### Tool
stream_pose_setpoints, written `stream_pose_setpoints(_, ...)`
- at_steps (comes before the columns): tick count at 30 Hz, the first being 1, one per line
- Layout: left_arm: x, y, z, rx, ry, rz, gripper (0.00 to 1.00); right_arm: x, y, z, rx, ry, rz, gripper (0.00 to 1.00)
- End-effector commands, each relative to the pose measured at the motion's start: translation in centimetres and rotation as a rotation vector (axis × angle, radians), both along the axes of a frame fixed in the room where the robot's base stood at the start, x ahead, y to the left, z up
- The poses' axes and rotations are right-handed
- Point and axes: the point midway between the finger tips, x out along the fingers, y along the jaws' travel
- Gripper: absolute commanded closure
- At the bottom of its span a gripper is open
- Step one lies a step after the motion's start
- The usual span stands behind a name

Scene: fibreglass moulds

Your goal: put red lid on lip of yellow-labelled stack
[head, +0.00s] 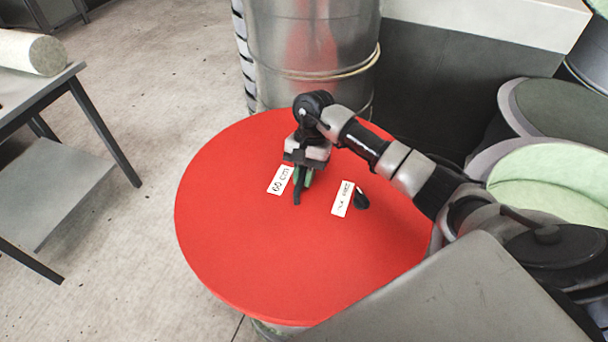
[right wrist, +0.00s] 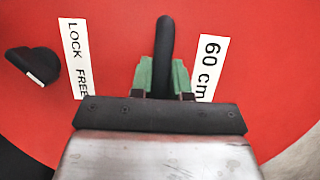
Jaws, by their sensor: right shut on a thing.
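The red lid (head: 240,240) is a wide flat disc with white labels reading "60 cm" and "LOCK FREE". It fills most of the right wrist view (right wrist: 125,25). My right gripper (head: 302,178) points down at the lid's middle, its green-padded fingers (right wrist: 163,80) shut on the lid's black handle (right wrist: 165,40). A small black knob (head: 361,199) sits on the lid beside the "LOCK FREE" label. A bit of a drum-like body (head: 272,331) shows below the lid's front edge; I cannot tell whether they touch. No yellow label is visible. My left gripper is out of view.
A tall metal drum (head: 315,40) with a cream band stands right behind the lid. Round moulds with pale green insides (head: 555,175) stand at the right. A grey table (head: 35,95) with a white roll (head: 30,52) is at the left. Floor between is clear.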

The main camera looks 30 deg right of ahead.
Motion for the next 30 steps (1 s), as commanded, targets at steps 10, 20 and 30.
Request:
stream_pose_setpoints(10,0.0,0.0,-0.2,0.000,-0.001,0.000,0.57,0.1,0.0,-0.1,0.001,-0.003,0.000,0.57)
stream_pose_setpoints(20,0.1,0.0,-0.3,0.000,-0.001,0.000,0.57,0.0,-0.1,-0.2,-0.002,0.001,0.000,0.54)
stream_pose_setpoints(30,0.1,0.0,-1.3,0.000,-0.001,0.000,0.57,1.6,-1.7,4.9,-0.003,-0.006,-0.001,0.54)
